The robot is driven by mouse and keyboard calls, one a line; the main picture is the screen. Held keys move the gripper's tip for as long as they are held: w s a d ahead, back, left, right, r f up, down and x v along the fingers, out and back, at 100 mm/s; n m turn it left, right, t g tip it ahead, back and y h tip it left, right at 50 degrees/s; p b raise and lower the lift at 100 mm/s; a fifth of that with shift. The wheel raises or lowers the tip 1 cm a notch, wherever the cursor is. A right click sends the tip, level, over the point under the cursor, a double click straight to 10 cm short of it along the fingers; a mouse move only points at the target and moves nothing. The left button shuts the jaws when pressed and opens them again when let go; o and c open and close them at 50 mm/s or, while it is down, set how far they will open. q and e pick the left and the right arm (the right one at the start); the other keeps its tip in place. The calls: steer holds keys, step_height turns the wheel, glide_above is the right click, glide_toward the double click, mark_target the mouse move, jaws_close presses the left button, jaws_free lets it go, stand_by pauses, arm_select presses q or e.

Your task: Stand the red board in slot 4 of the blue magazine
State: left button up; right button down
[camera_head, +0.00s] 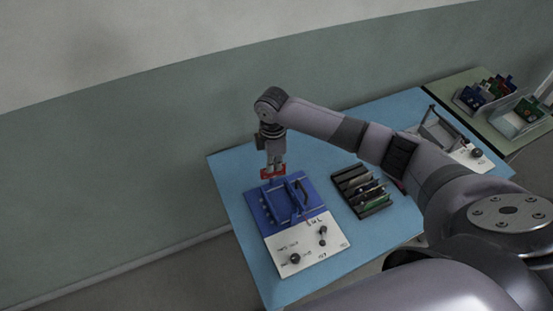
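The red board (266,175) is small in the camera_head view and shows at the fingertips of my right gripper (273,166), which appears shut on it. The gripper points down from above, over the far end of the blue magazine (267,210). The fingers partly hide the board. I cannot tell whether its lower edge touches the magazine or which slot it is over. The magazine lies on the blue table with a dark handle-like part on its right side. My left gripper is not in view.
A white panel (289,242) with dark knobs adjoins the magazine's near end. A black rack (375,209) with several boards stands to the right, beneath my arm. A grey fixture (436,122) is farther right. Bins with boards (484,91) stand on another table.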

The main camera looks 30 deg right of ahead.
steer(key=shift+d+f+n, duration=0.3)
steer(key=shift+f+n, duration=0.05)
steer(key=shift+n, duration=0.05)
step_height(320, 180, down, 6)
steer(key=b, duration=0.4)
steer(key=shift+d+n+b, duration=0.3)
steer(key=shift+n, duration=0.1)
steer(key=shift+w+f+p, duration=0.1)
steer(key=shift+p, duration=0.25)
steer(key=shift+f+b, duration=0.75)
steer(key=shift+f, duration=0.9)
stand_by(1.1)
steer(key=c, duration=2.3)
jaws_free()
steer(key=o, duration=0.5)
steer(key=shift+o, duration=0.4)
steer(key=shift+r, duration=0.1)
